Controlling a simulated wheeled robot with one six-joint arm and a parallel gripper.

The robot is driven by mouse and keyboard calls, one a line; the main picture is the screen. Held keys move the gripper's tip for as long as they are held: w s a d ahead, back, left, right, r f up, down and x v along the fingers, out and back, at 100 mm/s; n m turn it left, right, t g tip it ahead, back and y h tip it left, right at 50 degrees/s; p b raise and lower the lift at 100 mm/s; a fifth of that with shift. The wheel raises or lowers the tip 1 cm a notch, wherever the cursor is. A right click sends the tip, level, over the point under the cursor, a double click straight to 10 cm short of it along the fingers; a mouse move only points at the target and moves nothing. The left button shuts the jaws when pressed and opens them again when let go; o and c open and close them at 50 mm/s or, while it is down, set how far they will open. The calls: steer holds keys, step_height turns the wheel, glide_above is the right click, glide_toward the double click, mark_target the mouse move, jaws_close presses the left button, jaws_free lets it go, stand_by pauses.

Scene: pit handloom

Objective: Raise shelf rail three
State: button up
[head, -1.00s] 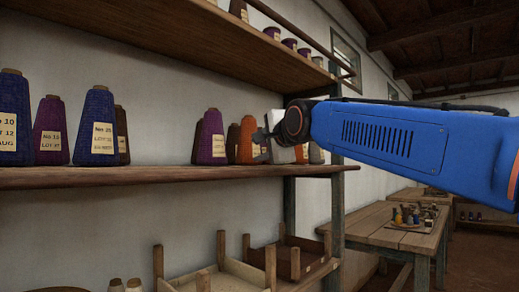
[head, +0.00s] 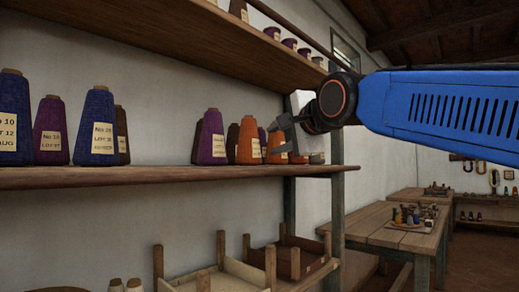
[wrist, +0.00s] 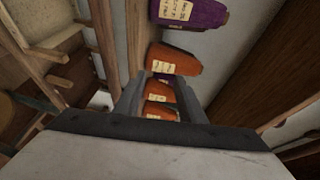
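No number marks any rail, so I cannot tell which is rail three. A thin wooden rail (head: 300,36) runs along the front of the upper shelf, above its row of cones. A rounded wooden edge (head: 170,178) runs along the front of the middle shelf. My gripper (head: 278,134) is above the right part of the middle shelf, beside orange cones. In the wrist view my gripper (wrist: 158,92) has its two fingers apart, with orange cones (wrist: 160,92) showing between and beyond them. A long wooden bar (wrist: 105,40) passes just left of the fingers. Nothing appears held.
Purple (head: 211,138) and blue (head: 97,128) yarn cones stand on the middle shelf. A grey post (head: 338,215) stands at the shelf's right end. Wooden trays (head: 225,277) sit below. A table (head: 385,232) with small items is at right. Floor at far right looks clear.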

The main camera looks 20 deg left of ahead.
steer(key=v, duration=0.6)
steer(key=shift+s+d, duration=0.2)
